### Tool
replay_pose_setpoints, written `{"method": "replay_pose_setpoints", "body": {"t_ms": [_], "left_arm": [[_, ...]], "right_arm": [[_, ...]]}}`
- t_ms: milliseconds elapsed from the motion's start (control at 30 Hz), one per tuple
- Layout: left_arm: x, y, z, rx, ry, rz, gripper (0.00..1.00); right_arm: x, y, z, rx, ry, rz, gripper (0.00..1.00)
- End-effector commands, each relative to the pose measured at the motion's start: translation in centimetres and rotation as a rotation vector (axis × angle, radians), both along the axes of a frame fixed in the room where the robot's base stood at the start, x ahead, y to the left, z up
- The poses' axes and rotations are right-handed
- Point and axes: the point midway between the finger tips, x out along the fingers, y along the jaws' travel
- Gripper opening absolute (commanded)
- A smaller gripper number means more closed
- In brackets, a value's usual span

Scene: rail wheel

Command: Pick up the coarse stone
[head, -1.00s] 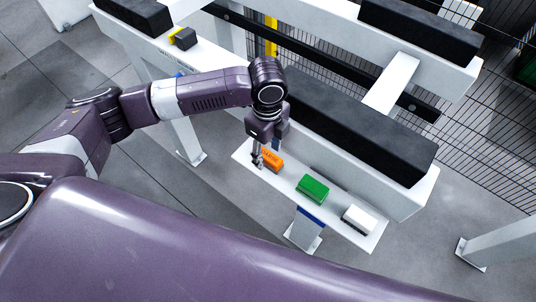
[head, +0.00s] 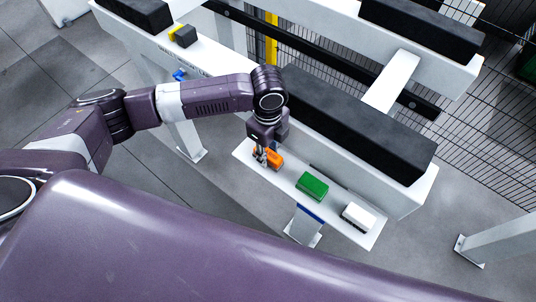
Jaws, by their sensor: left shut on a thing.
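An orange block (head: 274,158), which appears to be the coarse stone, is at the left end of a narrow white shelf (head: 335,221). The lettering on it is too small to read now. My left gripper (head: 262,159) points down from above and is shut on the orange block at its left end. The fingers hide part of the block. I cannot tell whether the block still touches the shelf. My right gripper is not in view.
A green block (head: 312,186) and a white block with a dark base (head: 358,218) sit to the right on the same shelf. Long black pads (head: 350,125) on a white beam stand just behind. A yellow and dark block (head: 184,37) lies at upper left.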

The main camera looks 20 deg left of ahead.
Motion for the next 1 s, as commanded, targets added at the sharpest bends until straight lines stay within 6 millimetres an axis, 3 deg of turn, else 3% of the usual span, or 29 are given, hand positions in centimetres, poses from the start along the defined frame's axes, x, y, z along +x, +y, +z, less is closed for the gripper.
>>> {"method": "replay_pose_setpoints", "body": {"t_ms": [267,467,800,1000], "left_arm": [[0.1,0.0,0.7,-0.002,-0.002,0.000,0.00],[0.1,-0.1,3.2,-0.002,-0.005,-0.001,0.00],[0.2,-0.1,12.8,-0.003,-0.008,-0.002,0.00],[0.1,-0.1,17.3,-0.002,-0.006,-0.002,0.00]], "right_arm": [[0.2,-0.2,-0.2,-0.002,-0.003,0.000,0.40],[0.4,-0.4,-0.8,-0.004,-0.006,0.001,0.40],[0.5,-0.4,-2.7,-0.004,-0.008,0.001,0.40],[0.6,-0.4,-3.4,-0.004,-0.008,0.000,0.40]]}}
